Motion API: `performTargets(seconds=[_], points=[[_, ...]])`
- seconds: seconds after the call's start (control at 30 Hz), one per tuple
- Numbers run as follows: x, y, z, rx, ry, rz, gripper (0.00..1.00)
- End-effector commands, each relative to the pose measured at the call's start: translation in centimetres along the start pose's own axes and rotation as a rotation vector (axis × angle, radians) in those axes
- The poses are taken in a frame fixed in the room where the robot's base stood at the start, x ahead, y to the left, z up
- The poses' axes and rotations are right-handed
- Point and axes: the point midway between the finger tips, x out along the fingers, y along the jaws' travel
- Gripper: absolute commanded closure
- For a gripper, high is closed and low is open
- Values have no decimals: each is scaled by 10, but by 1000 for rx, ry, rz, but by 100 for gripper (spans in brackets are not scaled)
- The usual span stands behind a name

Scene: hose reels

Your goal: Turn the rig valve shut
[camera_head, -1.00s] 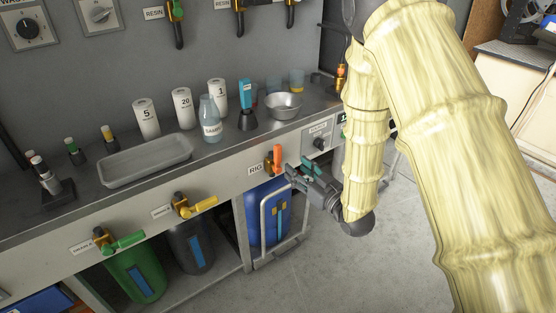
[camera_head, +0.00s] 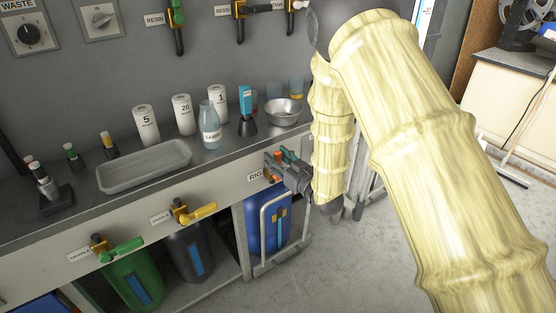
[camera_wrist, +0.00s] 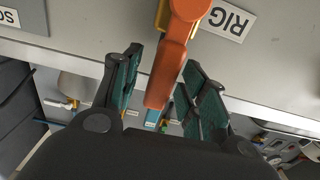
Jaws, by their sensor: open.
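The rig valve has an orange lever handle (camera_wrist: 172,62) on a yellow body (camera_wrist: 163,17), mounted on the bench's front panel beside the RIG label (camera_wrist: 232,20). In the wrist view the lever reaches down between the two green-padded fingers of my gripper (camera_wrist: 162,90), with space on both sides. My gripper is open around the lever. In the head view my gripper (camera_head: 279,164) is at the panel, right of the RIG label (camera_head: 255,177), and hides most of the valve.
To the left are a yellow-handled valve (camera_head: 200,211) and a green-handled valve (camera_head: 122,250). A blue drum (camera_head: 262,222) stands below in a grey frame. A metal bowl (camera_head: 284,112) and a tray (camera_head: 144,166) are on the benchtop above. Open floor lies to the right.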

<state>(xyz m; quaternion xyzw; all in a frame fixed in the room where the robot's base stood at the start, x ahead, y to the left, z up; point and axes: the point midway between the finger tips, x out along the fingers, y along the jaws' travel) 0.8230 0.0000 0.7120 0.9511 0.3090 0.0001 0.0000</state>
Motion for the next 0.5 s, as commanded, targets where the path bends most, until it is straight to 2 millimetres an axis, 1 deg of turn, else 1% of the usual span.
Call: performTargets(seconds=[0.2,0.27,0.3,0.43,0.5], points=[[0,0,0,0,0,0,57],[0,0,0,0,0,0,68],[0,0,0,0,0,0,75],[0,0,0,0,0,0,99],[0,0,0,0,0,0,100]])
